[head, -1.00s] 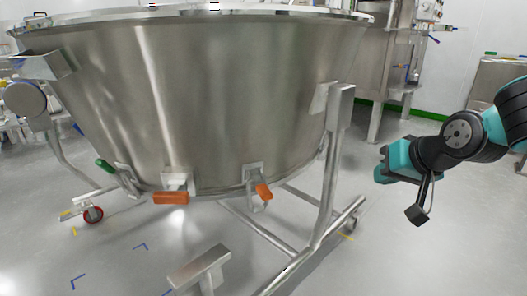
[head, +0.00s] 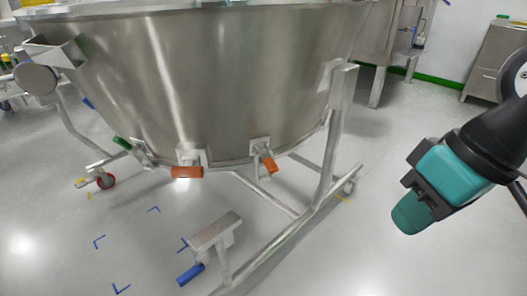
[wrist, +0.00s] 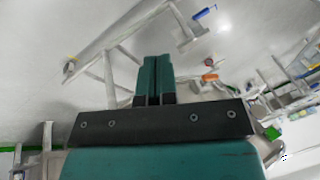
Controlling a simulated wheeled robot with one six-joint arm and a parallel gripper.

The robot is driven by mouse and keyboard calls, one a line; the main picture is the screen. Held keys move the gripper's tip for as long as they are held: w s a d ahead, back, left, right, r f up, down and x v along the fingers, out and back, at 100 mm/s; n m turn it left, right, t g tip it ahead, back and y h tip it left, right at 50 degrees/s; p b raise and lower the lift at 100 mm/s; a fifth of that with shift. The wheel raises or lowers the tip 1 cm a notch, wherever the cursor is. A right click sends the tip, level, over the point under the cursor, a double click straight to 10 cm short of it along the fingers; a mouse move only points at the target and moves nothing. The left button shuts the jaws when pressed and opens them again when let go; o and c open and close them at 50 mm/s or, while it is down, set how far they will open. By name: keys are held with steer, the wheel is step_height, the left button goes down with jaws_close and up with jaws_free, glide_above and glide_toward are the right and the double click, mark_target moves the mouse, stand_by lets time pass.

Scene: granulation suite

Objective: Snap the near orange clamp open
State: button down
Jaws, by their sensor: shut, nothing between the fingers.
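Two orange clamps sit on the lower rim of the big steel bowl (head: 215,85) in the head view. One clamp (head: 187,172) has its orange handle lying level along the rim. The other clamp (head: 268,164), to its right, has its handle tilted. My gripper (head: 408,214) is shut and empty, well to the right of both clamps and apart from the bowl. In the wrist view my gripper's fingers (wrist: 155,65) are together, and one orange handle (wrist: 210,77) shows small beyond them to the right. I cannot tell which clamp that is.
A green-handled clamp (head: 122,143) is on the rim at left. The bowl's steel frame leg (head: 333,140) stands between my gripper and the clamps. A steel pedal (head: 215,231) and blue handle (head: 190,274) are low in front. Floor around my gripper is clear.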

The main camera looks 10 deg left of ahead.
steer(key=w+a+r+t+h+p, duration=0.1)
steer(key=w+a+r+p, duration=0.1)
steer(key=w+a+p, duration=0.35)
steer(key=w+a+r+p, duration=0.2)
steer(key=w+a+p, duration=0.1)
steer(key=w, duration=0.6)
steer(key=t+h+p, duration=0.1)
steer(key=t+p, duration=0.1)
steer(key=p, duration=0.5)
glide_above(269, 164)
steer(key=s+d, duration=0.2)
steer(key=s, duration=0.2)
step_height(269, 164, down, 5)
steer(key=shift+m, duration=0.3)
steer(key=x, duration=0.4)
steer(key=b+x, duration=0.1)
steer(key=x, duration=0.4)
steer(key=b+x, duration=0.1)
steer(key=x, duration=0.3)
steer(key=shift+s+d+f, duration=0.2)
steer(key=shift+d+f, duration=0.05)
steer(key=shift+f, duration=0.25)
steer(key=shift+s+b, duration=0.1)
steer(key=shift+b, duration=0.2)
